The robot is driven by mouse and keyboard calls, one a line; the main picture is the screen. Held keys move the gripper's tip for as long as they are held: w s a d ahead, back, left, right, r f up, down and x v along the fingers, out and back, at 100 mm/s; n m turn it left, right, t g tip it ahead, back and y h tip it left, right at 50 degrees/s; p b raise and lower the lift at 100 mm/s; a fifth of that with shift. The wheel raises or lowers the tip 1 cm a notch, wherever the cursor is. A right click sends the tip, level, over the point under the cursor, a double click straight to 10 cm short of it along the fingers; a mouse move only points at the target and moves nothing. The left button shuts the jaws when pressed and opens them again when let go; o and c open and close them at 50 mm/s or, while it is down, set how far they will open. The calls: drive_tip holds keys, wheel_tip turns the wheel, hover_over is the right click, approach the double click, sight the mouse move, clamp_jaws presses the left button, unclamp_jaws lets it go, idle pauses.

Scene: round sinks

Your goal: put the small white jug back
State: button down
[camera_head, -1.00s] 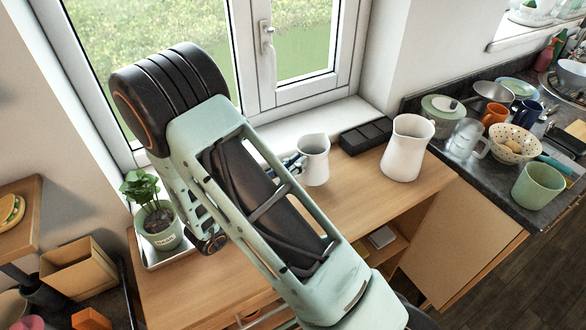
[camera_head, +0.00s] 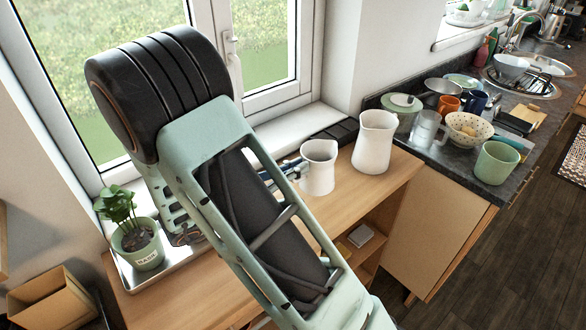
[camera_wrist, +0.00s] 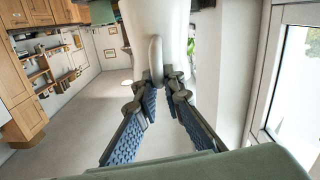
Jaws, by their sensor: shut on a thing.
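The small white jug (camera_head: 318,168) is upright at the window side of the wooden cabinet top, left of a larger white jug (camera_head: 375,142). I cannot tell whether its base touches the wood. My gripper (camera_head: 300,168) is at its left side, mostly hidden behind my arm. In the wrist view, my gripper (camera_wrist: 159,88) is shut on the handle of the small white jug (camera_wrist: 177,35), with blue-padded fingers on both sides. The jug's body fills the top middle of that view.
A potted plant (camera_head: 137,242) stands on a tray at the left. A black divided box (camera_head: 338,133) lies behind the jugs by the window. A dark counter at the right holds a dotted bowl (camera_head: 467,129), a green cup (camera_head: 495,162) and several dishes. The cabinet's front top is clear.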

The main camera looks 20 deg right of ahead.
sight(304, 187)
drive_tip(key=shift+f+b, duration=2.75)
drive_tip(key=shift+f, duration=0.4)
drive_tip(key=shift+f+b, duration=0.35)
drive_tip(key=shift+f, duration=0.35)
drive_tip(key=c, duration=2)
unclamp_jaws()
drive_tip(key=shift+o, duration=0.2)
drive_tip(key=shift+a, duration=0.1)
